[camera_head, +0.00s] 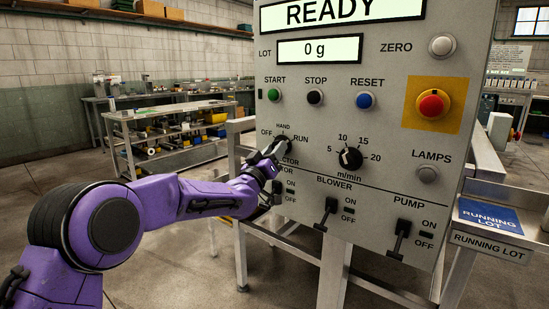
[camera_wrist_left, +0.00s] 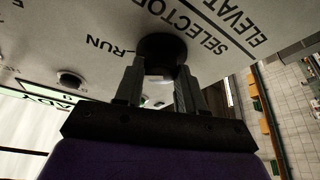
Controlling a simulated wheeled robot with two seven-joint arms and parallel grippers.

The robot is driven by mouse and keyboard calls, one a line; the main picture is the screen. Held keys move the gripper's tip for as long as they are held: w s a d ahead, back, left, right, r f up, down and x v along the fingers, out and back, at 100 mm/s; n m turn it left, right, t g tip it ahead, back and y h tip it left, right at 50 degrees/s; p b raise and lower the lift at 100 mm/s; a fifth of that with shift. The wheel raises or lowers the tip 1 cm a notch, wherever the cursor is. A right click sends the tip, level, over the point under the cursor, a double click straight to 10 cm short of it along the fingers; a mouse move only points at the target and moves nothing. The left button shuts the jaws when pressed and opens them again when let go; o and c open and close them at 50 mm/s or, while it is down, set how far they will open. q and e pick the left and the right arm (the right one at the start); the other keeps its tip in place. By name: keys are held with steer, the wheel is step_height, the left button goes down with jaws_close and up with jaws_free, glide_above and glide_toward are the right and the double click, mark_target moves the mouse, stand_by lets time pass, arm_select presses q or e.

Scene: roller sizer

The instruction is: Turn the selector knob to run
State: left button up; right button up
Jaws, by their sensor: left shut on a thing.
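The selector knob (camera_head: 283,143) is a black round knob on the grey control panel (camera_head: 390,200), with OFF, HAND and RUN marked around it. My left gripper (camera_head: 272,154) reaches it from the left and partly covers it and the SELECTOR label. In the left wrist view the two fingers of the gripper (camera_wrist_left: 159,72) are closed on the selector knob (camera_wrist_left: 161,46), one on each side. The RUN mark and its tick show beside the knob there. The fingers hide the knob's pointer, so I cannot tell its setting. My right gripper is not in view.
Right of the selector are the m/min dial (camera_head: 350,158), the blower switch (camera_head: 326,214) and the pump switch (camera_head: 400,238). The green start button (camera_head: 274,95) and red emergency button (camera_head: 433,105) sit higher. The display (camera_head: 340,12) reads READY.

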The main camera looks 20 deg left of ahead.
arm_select(q)
steer(key=shift+f+m+h, duration=0.15)
steer(key=shift+m+h, duration=0.45)
steer(key=shift+m, duration=0.2)
steer(key=shift+m+b, duration=0.3)
steer(key=o, duration=1.1)
steer(key=shift+c, duration=0.2)
steer(key=b+v, duration=0.1)
steer(key=v, duration=0.9)
steer(key=shift+s, duration=0.2)
steer(key=shift+a, duration=0.25)
